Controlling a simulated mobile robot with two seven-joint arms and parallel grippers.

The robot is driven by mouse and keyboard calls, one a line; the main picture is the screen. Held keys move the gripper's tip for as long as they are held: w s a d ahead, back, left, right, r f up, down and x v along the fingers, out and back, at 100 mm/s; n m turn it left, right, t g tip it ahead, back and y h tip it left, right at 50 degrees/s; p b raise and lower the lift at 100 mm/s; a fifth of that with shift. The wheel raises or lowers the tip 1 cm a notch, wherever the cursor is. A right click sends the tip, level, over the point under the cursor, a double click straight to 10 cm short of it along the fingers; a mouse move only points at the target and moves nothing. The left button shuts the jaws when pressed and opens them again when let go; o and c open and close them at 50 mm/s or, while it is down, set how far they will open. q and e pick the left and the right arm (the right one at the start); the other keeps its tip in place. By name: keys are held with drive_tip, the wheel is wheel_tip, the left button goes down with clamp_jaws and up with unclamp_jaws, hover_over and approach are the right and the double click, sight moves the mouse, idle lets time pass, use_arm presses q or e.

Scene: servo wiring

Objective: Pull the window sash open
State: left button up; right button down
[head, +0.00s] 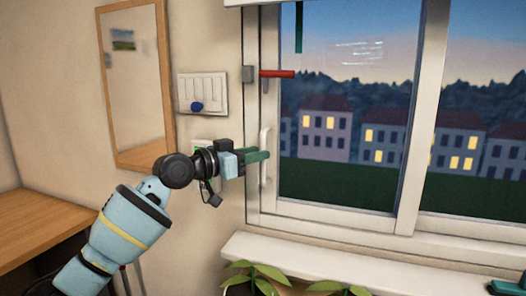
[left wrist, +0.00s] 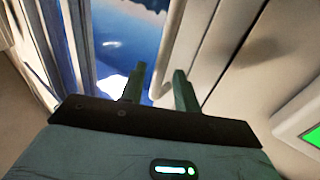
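The window sash (head: 406,120) is a white frame around glass, with an upright white handle (head: 264,138) on its left side. My left gripper (head: 262,155) is at the handle's middle, its green fingertips overlapping it in the head view. In the left wrist view the two fingers (left wrist: 158,85) stand apart, so the gripper is open. A red lever (head: 277,74) on a grey block sticks out to the right above the handle. A teal and dark part at the lower right may be my right gripper (head: 507,287).
A white panel with a blue knob (head: 197,107) is on the wall left of the window. A wood-framed mirror (head: 135,80) hangs further left, above a wooden desk (head: 40,222). Green plants (head: 256,276) stand below the white sill (head: 340,260). A dark green strip (head: 299,28) hangs at the top.

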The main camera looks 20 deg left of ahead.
use_arm(q)
drive_tip(key=shift+x, duration=1.4)
clamp_jaws()
